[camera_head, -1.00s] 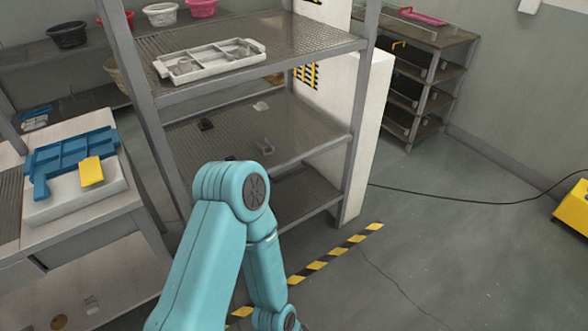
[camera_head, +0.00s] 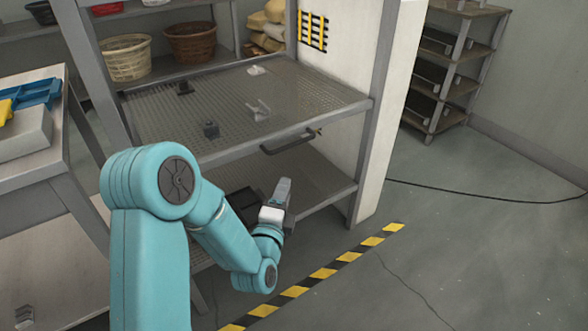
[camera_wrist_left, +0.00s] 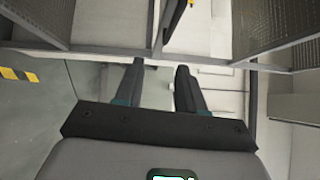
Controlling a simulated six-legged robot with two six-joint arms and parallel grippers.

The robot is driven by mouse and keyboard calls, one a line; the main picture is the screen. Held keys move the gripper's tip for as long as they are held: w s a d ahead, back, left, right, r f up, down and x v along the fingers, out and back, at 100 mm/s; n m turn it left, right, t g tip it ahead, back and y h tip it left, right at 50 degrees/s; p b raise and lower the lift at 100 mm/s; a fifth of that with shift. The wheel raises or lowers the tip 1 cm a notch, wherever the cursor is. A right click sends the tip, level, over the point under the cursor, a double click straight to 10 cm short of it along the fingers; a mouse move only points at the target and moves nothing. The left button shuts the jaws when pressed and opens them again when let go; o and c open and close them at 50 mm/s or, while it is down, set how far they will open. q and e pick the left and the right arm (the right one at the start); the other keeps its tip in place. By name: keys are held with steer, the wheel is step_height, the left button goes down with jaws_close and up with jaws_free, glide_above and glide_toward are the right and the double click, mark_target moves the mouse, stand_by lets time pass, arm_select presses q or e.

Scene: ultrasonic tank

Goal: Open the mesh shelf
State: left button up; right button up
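The mesh shelf (camera_head: 225,100) is a perforated metal level in the grey rack, flush with the rack's frame. A dark bar handle (camera_head: 288,142) is on its front edge, towards the right. My left gripper (camera_head: 283,192) is below and in front of the handle, apart from it, pointing upward. In the left wrist view, its two dark fingers (camera_wrist_left: 160,80) are spread with nothing between them. A dark bar ahead of them there may be the handle. My right gripper is in neither view.
Small grey fittings (camera_head: 259,110) lie on the mesh shelf. A lower shelf (camera_head: 310,183) is under it. A white side panel (camera_head: 380,120) bounds the rack at right. A bench (camera_head: 25,170) stands at left.

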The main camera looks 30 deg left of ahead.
mark_target(294, 142)
arm_select(q)
steer(key=shift+m+t+y, duration=0.3)
steer(key=shift+y, duration=0.2)
steer(key=x, duration=0.5)
steer(key=b+x, duration=0.1)
steer(key=x, duration=1)
steer(key=shift+s+a+r, duration=0.1)
steer(key=shift+a+r, duration=0.25)
steer(key=shift+r, duration=0.05)
steer(key=shift+c, duration=0.3)
jaws_close()
